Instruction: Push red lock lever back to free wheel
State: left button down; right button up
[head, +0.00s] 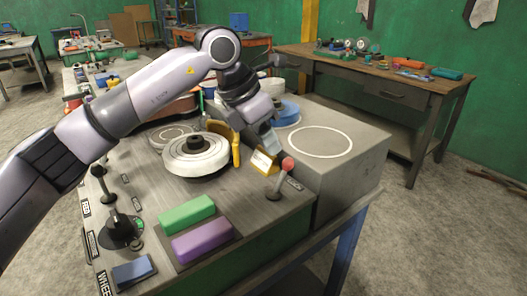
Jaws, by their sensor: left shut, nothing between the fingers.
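The lock lever has a red ball knob (288,163) on a short grey stem, and its round base stands on the bench top right of centre. The wheel (195,156) is a pale disc with a black hub, left of the lever, lying flat. My left gripper (268,143) points down just left of and above the red knob. It is shut and empty. A small yellow-edged plate (264,161) shows right below its fingertips. I cannot tell whether the fingers touch the plate or the knob. My right gripper is not in view.
A yellow upright piece (236,150) stands at the wheel's right edge. A raised grey block (352,163) with a white circle is right of the lever. Green (187,213) and purple (203,239) blocks lie in front. Black levers (120,229) stand at left.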

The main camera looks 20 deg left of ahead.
pick_arm(q)
notch_tip(320, 180, up, 11)
jog(key=a, duration=0.2)
jog(key=shift+s+f+b, duration=0.2)
jog(key=shift+s+b, duration=0.05)
jog(key=shift+b, duration=0.1)
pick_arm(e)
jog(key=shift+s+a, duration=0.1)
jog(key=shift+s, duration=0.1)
